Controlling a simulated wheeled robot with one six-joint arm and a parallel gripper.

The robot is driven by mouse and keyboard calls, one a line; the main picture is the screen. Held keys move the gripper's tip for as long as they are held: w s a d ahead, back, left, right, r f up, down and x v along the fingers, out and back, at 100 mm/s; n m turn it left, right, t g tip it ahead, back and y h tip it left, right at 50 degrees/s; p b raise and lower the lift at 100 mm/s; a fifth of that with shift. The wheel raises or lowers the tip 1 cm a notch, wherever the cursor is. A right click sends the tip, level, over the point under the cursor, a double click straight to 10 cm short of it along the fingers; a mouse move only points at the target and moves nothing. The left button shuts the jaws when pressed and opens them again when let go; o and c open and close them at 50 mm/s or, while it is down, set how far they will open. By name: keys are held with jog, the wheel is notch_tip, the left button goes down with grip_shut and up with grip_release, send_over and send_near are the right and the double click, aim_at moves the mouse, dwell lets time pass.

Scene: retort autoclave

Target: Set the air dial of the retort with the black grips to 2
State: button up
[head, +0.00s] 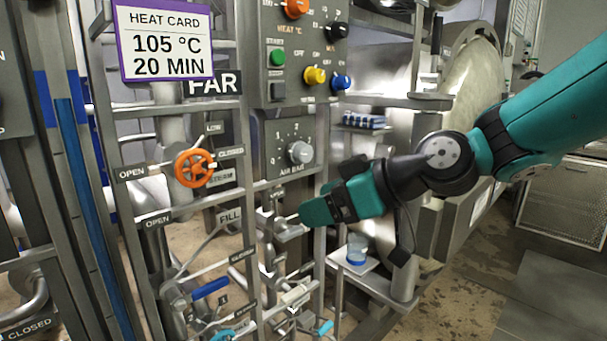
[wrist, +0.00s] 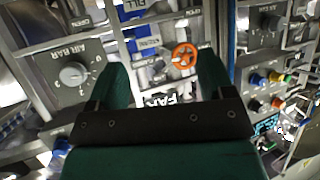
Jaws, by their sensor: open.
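The air dial (head: 300,152), a round grey knob on a panel marked AIR BAR, is right of the orange valve wheel in the head view. It also shows left of my fingers in the wrist view (wrist: 73,75). Its pointer setting is too small to read surely. A FAR sign (head: 213,84) is on this retort's frame. My teal gripper (head: 312,210) is below and slightly right of this dial, apart from it. In the wrist view its two fingers (wrist: 164,68) are spread with nothing between them. I cannot make out which retort has black grips.
An orange valve wheel (head: 193,168) stands out from the pipe frame. Coloured knobs (head: 315,75) are above the dial. A blue-capped jar (head: 356,248) stands on a small shelf below my arm. A second dial (wrist: 270,22) shows at the wrist view's right.

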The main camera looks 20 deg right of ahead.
aim_at(307, 153)
jog(key=w+d+r+t+h+b, duration=0.1)
jog(key=w+d+t+b, duration=0.2)
jog(key=w+d+t, duration=0.65)
jog(key=shift+m+g, duration=0.4)
jog(key=shift+g, duration=0.45)
jog(key=p+x, duration=0.2)
jog(key=x, duration=0.3)
jog(key=d+p+x, duration=0.1)
jog(key=p+x, duration=0.1)
jog(key=x, duration=0.4)
jog(key=w+p+x, duration=0.1)
jog(key=p+x, duration=0.2)
jog(key=x, duration=0.2)
jog(key=shift+w+d+r, duration=0.15)
jog(key=shift+w+d, duration=0.05)
jog(key=shift+d, duration=0.05)
jog(key=c, duration=0.9)
